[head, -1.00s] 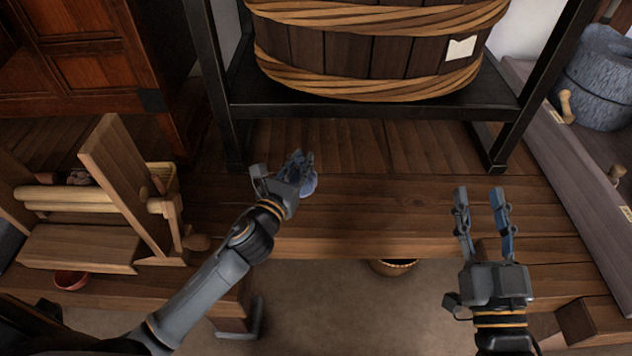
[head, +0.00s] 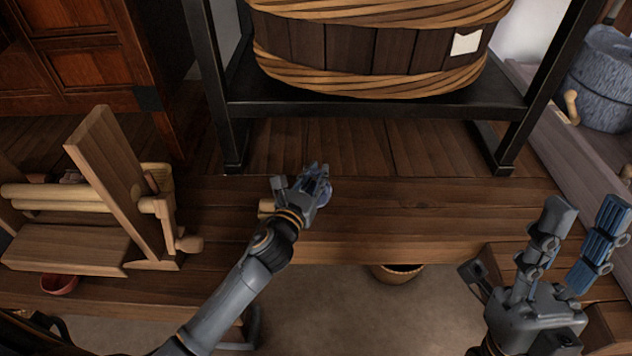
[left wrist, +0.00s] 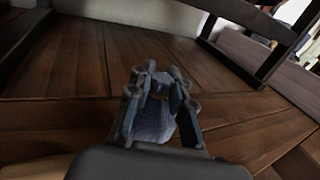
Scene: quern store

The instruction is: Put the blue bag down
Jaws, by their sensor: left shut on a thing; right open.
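The blue bag (head: 325,191) shows only in part in the head view, behind the fingers of my left gripper (head: 313,178). In the left wrist view the greyish-blue bag (left wrist: 154,121) sits between the two fingers, and my left gripper (left wrist: 158,84) is shut on it. The bag is over the dark wooden platform (head: 420,205); I cannot tell whether it touches the boards. My right gripper (head: 587,215) is open and empty at the right, fingers spread and pointing up in the picture.
A small pale wooden piece (head: 266,207) lies beside my left gripper. A wooden roller frame (head: 110,180) stands at the left. A black stand (head: 370,108) holds a large banded tub (head: 375,48) behind. A basket (head: 397,273) sits below the platform's front edge. The boards right of the bag are clear.

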